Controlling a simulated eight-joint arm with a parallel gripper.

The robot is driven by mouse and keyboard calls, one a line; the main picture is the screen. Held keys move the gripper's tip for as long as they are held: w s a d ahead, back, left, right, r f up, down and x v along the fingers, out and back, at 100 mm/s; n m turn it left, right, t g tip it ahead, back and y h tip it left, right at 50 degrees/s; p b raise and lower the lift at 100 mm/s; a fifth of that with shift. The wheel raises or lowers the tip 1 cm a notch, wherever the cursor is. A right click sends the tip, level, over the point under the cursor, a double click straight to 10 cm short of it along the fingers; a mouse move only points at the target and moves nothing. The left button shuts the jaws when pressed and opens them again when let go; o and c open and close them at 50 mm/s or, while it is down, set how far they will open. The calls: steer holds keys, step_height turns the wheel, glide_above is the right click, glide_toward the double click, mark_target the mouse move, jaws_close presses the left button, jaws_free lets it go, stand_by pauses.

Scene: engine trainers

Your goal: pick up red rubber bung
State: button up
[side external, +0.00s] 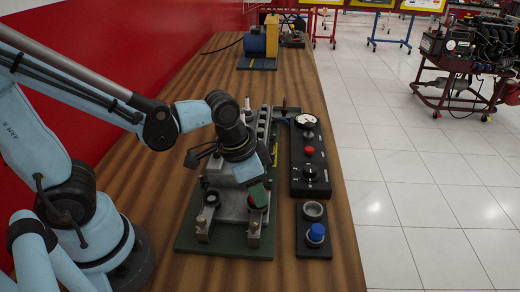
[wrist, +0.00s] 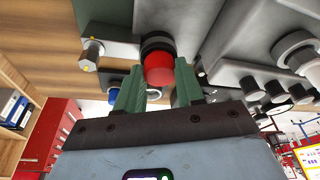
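The red rubber bung (wrist: 158,69) shows in the wrist view, seated in a dark round collar on the grey metal engine part (wrist: 228,75). My gripper (wrist: 161,82) has two green fingers, spread apart on either side of the bung's near end. Gaps show between the fingers and the bung, and I cannot tell how deep it lies between them.
The engine block stands on a green base (side external: 190,240) on the wooden bench (side external: 165,195). To its right are a black control panel (side external: 311,177) with a red button and a small black plate (side external: 314,250) with a blue cap (side external: 316,232). A blue motor (side external: 256,45) stands far back.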

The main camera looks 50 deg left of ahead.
steer(key=c, duration=0.4)
steer(key=shift+o, duration=0.2)
steer(key=shift+r, duration=0.1)
